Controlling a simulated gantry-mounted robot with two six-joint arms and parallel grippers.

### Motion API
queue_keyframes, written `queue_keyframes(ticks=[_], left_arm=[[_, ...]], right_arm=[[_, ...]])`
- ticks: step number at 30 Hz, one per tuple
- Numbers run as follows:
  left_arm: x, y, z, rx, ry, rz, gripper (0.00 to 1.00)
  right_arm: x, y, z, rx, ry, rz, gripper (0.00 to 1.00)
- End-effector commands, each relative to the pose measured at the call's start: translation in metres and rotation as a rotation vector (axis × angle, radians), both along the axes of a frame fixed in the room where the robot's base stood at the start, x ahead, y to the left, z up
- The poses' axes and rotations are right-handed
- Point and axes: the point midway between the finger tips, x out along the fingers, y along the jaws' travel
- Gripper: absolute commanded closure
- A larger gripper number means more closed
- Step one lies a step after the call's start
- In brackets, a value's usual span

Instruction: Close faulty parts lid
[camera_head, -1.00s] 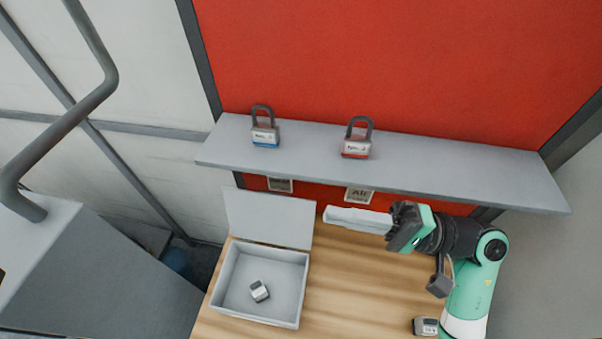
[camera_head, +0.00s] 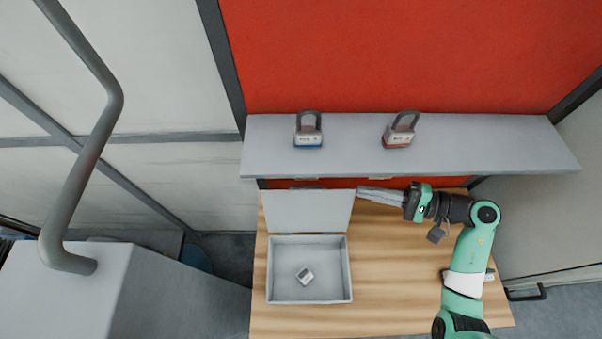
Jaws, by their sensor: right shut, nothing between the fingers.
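The faulty parts box (camera_head: 309,301) is a grey open box on the wooden table. Its lid (camera_head: 307,212) stands open, hinged up at the box's far edge. A small grey-white part (camera_head: 305,276) lies on the box floor. My right gripper (camera_head: 362,194) is shut and empty. Its fingertips point left, beside the right edge of the raised lid; I cannot tell whether they touch it. My left gripper is not in view.
A grey shelf (camera_head: 350,160) runs above the table's far side, with a blue-based padlock (camera_head: 308,130) and a red-based padlock (camera_head: 400,130) on it. The wooden table (camera_head: 390,270) is clear right of the box. A grey cabinet (camera_head: 180,295) stands at left.

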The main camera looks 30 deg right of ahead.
Motion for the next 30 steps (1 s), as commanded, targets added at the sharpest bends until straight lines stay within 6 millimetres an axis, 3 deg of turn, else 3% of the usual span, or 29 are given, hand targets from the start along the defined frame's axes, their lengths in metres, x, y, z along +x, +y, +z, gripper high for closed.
queue_keyframes(ticks=[8, 21, 30], left_arm=[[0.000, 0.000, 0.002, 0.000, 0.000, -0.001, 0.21], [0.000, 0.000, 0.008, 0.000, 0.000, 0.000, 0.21], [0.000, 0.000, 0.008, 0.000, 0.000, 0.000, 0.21]], right_arm=[[0.007, 0.007, -0.001, 0.000, 0.001, 0.004, 1.00], [0.062, 0.060, -0.012, 0.000, -0.002, 0.004, 1.00], [0.072, 0.069, -0.015, -0.001, -0.001, 0.000, 1.00]])
